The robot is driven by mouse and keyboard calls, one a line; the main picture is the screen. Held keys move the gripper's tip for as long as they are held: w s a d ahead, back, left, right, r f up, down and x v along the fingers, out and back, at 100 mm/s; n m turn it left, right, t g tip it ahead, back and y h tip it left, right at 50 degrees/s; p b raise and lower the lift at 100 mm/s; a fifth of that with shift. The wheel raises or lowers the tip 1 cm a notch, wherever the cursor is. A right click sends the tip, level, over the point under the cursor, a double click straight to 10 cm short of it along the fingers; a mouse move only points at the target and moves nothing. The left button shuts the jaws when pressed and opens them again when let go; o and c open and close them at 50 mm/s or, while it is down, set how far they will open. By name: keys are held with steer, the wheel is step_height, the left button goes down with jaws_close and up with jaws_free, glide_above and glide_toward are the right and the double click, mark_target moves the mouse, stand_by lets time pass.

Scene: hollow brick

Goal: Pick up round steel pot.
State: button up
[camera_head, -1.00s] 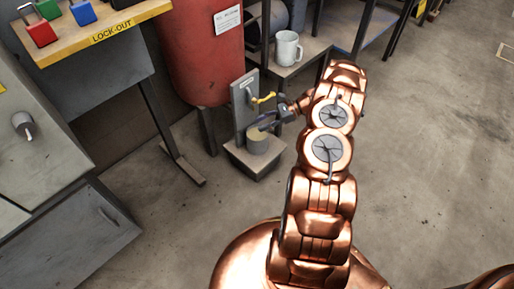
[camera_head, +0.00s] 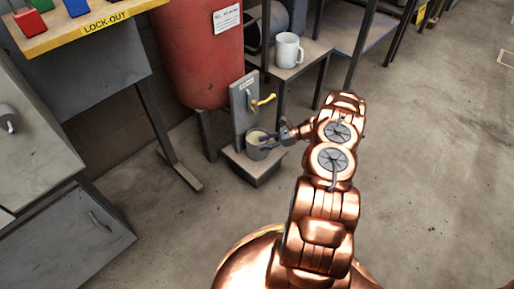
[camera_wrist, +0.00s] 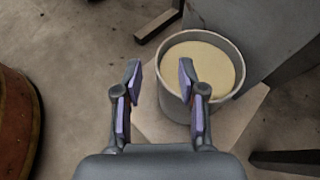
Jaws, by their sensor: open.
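The round steel pot (camera_head: 257,153) stands upright on a low stand (camera_head: 262,173) in front of the grey panel. It is grey, with a pale yellowish surface inside its rim. In the wrist view the pot (camera_wrist: 172,102) is up and right of centre. My gripper (camera_head: 268,138) is at the pot's rim, coming in from the right in the head view. In the wrist view my gripper (camera_wrist: 160,68) is open. Its right fingertip overlaps the pot's left rim, and its left fingertip is outside the pot. Whether either finger touches the pot I cannot tell.
A red tank (camera_head: 200,55) stands behind and left. A white mug (camera_head: 289,50) sits on a small table behind. The floor to the right is clear.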

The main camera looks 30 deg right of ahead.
mark_target(253, 146)
steer(key=x, duration=0.3)
steer(key=shift+w+a+f+b, duration=0.1)
steer(key=shift+a+b, duration=0.05)
steer(key=shift+b, duration=0.2)
steer(key=shift+c, duration=0.2)
jaws_close()
